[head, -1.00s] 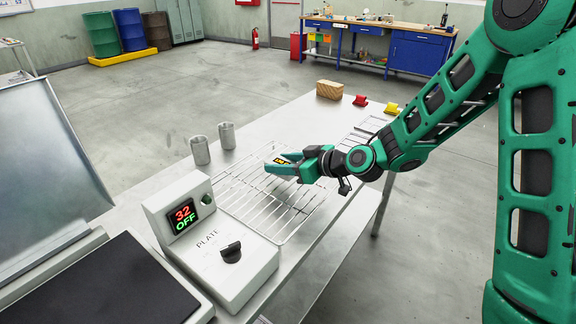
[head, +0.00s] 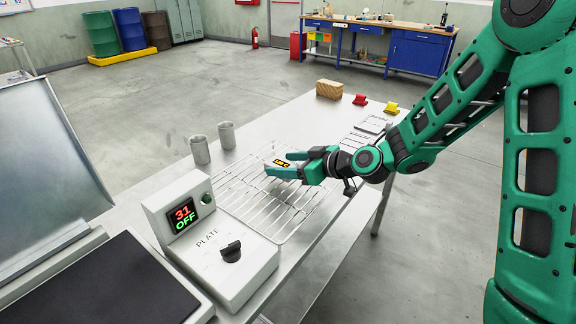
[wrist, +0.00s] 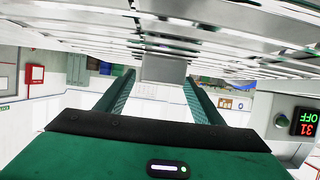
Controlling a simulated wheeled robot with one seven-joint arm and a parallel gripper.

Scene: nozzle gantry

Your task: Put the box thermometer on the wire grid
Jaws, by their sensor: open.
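The box thermometer (head: 282,163) shows in the head view as a small dark display with orange digits. It sits over the far part of the wire grid (head: 255,214), between or just ahead of my fingertips, and appears to rest on the bars; its contact is partly hidden by the lower finger. My gripper (head: 285,164) is open, low over the grid, pointing left. In the wrist view, which is upside down, a plain grey box face (wrist: 163,68), apparently the thermometer, lies against the bars beyond my spread fingertips, with a gap to each finger.
A plate controller (head: 210,240) reading 31 OFF stands at the grid's near side. Two grey cups (head: 227,135) stand behind the grid. A wooden block (head: 329,89) and red and yellow clips lie at the table's far end. Bare tabletop lies between the cups and block.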

